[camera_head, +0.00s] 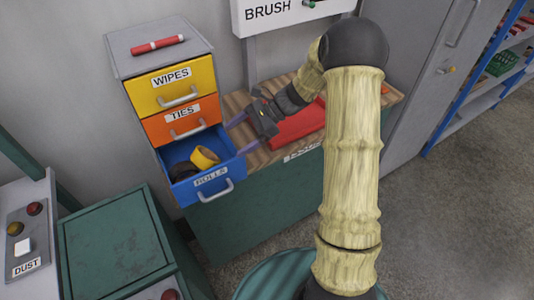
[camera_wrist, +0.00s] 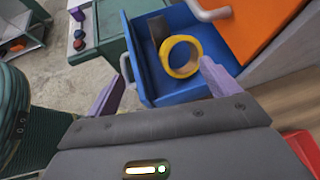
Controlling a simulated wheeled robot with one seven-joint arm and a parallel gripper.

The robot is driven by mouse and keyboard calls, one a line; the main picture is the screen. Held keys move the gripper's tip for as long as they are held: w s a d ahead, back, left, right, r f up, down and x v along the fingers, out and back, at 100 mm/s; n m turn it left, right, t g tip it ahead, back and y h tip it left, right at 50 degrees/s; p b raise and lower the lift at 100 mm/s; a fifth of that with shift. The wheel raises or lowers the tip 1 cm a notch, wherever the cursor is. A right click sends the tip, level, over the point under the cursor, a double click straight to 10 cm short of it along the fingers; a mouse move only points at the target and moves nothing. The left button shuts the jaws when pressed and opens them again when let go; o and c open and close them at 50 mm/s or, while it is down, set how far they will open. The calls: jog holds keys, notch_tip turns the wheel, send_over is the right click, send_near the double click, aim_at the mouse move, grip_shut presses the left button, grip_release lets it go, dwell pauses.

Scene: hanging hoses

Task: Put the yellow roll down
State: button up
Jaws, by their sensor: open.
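My gripper (camera_head: 238,135) is open and empty, just right of the drawer. In the wrist view its purple fingers (camera_wrist: 158,82) are wide apart; the right finger appears close to the yellow roll's edge. I cannot tell whether they touch.
Above the drawer are a shut orange TIES drawer (camera_head: 182,122) and a yellow WIPES drawer (camera_head: 172,86). A red marker-like stick (camera_head: 157,45) lies on the cabinet top. A red object (camera_head: 297,125) lies on the wooden bench (camera_head: 272,153) under my arm. A green cabinet (camera_head: 112,244) stands front left.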

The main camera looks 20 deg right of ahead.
jog(key=s+d+n+t+h, duration=0.1)
jog(key=s+d+n+h, duration=0.1)
jog(key=s+n+h, duration=0.2)
jog(key=s+d+r+n+t+h, duration=0.1)
jog(key=s+d+n+h, duration=0.2)
jog(key=s+n, duration=0.4)
jog(key=s+d+n+t+h, duration=0.1)
jog(key=s+d+n+h, duration=0.1)
jog(key=s+n+h, duration=0.2)
jog(key=s+n, duration=0.1)
jog(key=s, duration=0.1)
jog(key=shift+s+d+r+h, duration=0.2)
jog(key=shift+s+d+h, duration=0.1)
jog(key=shift+s+h, duration=0.1)
